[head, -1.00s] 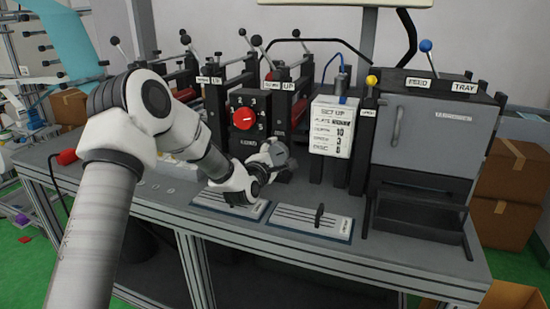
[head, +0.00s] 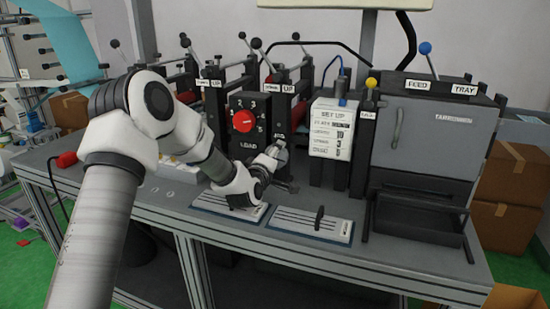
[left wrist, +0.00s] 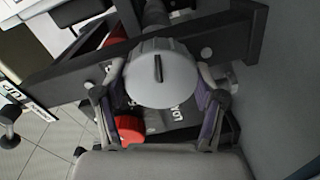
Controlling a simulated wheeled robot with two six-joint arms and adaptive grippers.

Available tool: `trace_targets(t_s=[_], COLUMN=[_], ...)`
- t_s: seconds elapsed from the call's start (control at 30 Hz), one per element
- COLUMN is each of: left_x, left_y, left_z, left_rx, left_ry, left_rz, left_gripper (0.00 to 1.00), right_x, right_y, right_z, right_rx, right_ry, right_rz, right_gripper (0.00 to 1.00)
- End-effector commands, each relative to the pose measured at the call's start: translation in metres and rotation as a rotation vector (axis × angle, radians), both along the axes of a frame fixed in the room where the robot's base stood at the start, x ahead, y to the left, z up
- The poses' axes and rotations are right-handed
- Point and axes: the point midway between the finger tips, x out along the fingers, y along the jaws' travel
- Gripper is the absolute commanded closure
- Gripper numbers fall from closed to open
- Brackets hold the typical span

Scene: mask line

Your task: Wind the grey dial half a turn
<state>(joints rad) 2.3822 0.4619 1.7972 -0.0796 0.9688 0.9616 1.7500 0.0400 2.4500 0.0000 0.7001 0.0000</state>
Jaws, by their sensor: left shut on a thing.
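The grey dial (left wrist: 165,88) is a round, ridged knob with a black line on its face, which runs nearly upright in the left wrist view. My left gripper (left wrist: 161,76) has one finger on each side of the dial and is shut on it. In the head view my left gripper (head: 268,160) is at the dial (head: 281,153), beside the front of the black press, and partly hides it. My right gripper is not in view.
A black panel with a red knob (head: 243,120) stands just left of the dial. A white set-up card (head: 332,128) and a grey feed tray box (head: 425,130) stand to the right. Two flat labelled plates (head: 310,224) lie on the bench in front.

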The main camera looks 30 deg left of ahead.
Motion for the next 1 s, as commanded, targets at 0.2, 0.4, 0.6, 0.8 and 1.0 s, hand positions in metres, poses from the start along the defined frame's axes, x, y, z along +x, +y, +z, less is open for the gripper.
trace_targets(t_s=[0.2, 0.4, 0.6, 0.8, 1.0], left_x=[0.0, -0.001, 0.0, 0.0, -0.015], left_y=[-0.001, -0.001, -0.001, 0.0, -0.003], left_z=[-0.003, -0.003, -0.002, -0.001, 0.0], left_rx=[0.01, 0.01, 0.01, 0.01, 0.008], left_ry=[0.008, 0.008, 0.007, 0.005, 0.005], left_rz=[-0.002, -0.002, -0.001, -0.001, 0.0], left_gripper=[0.65, 0.65, 0.06, 0.06, 0.06], right_x=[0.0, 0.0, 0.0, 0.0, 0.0], right_y=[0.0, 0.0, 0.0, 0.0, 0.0], right_z=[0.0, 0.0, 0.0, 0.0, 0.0], right_rx=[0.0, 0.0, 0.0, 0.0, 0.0], right_ry=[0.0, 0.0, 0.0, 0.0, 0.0], right_rz=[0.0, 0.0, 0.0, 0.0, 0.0], right_gripper=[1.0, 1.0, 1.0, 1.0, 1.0])
